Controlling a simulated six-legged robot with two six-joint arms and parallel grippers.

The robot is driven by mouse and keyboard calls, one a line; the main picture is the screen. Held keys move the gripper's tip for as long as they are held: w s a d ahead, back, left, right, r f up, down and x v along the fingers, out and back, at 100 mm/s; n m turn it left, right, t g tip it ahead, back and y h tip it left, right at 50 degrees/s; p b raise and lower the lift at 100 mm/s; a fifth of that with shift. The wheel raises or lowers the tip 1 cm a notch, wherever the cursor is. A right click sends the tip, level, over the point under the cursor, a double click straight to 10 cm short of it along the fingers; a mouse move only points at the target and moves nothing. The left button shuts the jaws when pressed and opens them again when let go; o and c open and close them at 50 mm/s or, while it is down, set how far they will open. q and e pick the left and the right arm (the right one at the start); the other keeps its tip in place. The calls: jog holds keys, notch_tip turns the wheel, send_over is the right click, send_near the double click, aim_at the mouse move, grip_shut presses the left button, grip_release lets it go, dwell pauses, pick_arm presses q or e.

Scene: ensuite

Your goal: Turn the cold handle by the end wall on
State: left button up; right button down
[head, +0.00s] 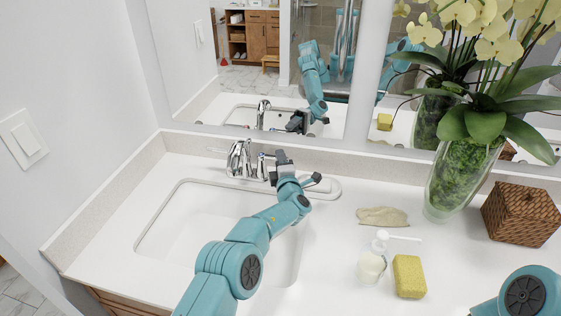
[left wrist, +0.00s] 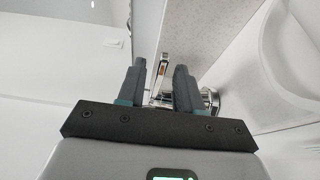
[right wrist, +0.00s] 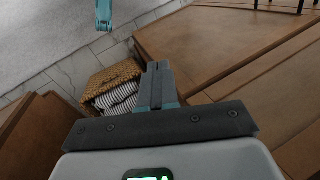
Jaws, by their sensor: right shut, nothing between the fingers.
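The chrome tap (head: 240,160) stands on the back rim of the white sink (head: 165,215), near the end wall on the left. Its parts overlap, and I cannot tell the cold handle apart for certain. My left gripper (head: 298,172) is open just right of the tap, above the counter. In the left wrist view, an upright chrome part (left wrist: 157,75) shows between and beyond the open fingers (left wrist: 158,82), with a round chrome base partly hidden behind the right finger. I cannot tell whether they touch. My right gripper (right wrist: 157,85) is shut and empty, away from the tap.
A soap dispenser (head: 371,266), a yellow sponge (head: 409,276), a beige cloth (head: 383,216), an orchid vase (head: 458,180) and a woven box (head: 520,214) stand or lie on the right counter. A mirror (head: 240,60) rises behind. The right wrist view shows wooden cabinets and a basket (right wrist: 112,85).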

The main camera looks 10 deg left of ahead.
pick_arm(q)
grip_shut()
jog(key=shift+r, duration=0.15)
dwell(1.3)
